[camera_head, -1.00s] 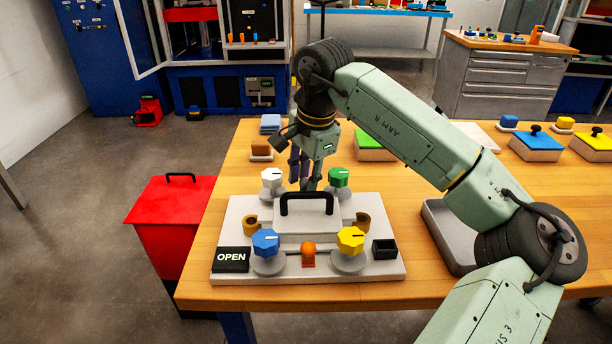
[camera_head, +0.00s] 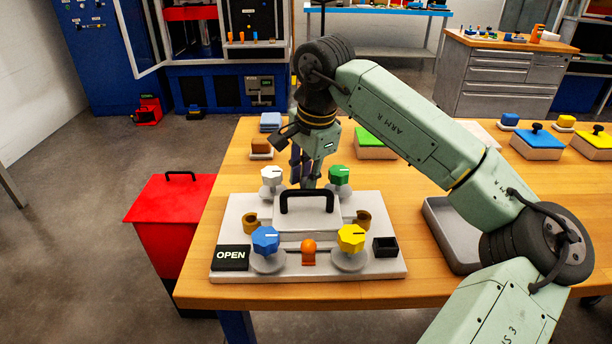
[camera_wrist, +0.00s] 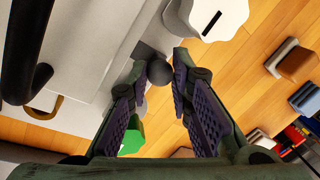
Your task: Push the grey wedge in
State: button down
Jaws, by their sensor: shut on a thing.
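The grey wedge shows in the wrist view as a dark round knob (camera_wrist: 160,72) between my fingertips, with a grey part behind it against the pale housing. How deep the wedge sits cannot be told. My gripper (camera_head: 306,180) reaches down behind the pale box with the black arched handle (camera_head: 306,196), between the white dial (camera_head: 272,176) and the green dial (camera_head: 339,176). In the wrist view my gripper (camera_wrist: 158,82) is shut on the wedge's knob. The wedge is hidden behind the box in the head view.
A grey tray (camera_head: 433,222) lies right; a red bin (camera_head: 160,216) stands left.

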jog(key=shift+s+f, duration=0.15)
jog(key=shift+s, duration=0.35)
jog(key=shift+s+r, duration=0.1)
jog(key=shift+r, duration=0.1)
jog(key=c, duration=1.4)
grip_release()
jog(key=shift+c, duration=0.2)
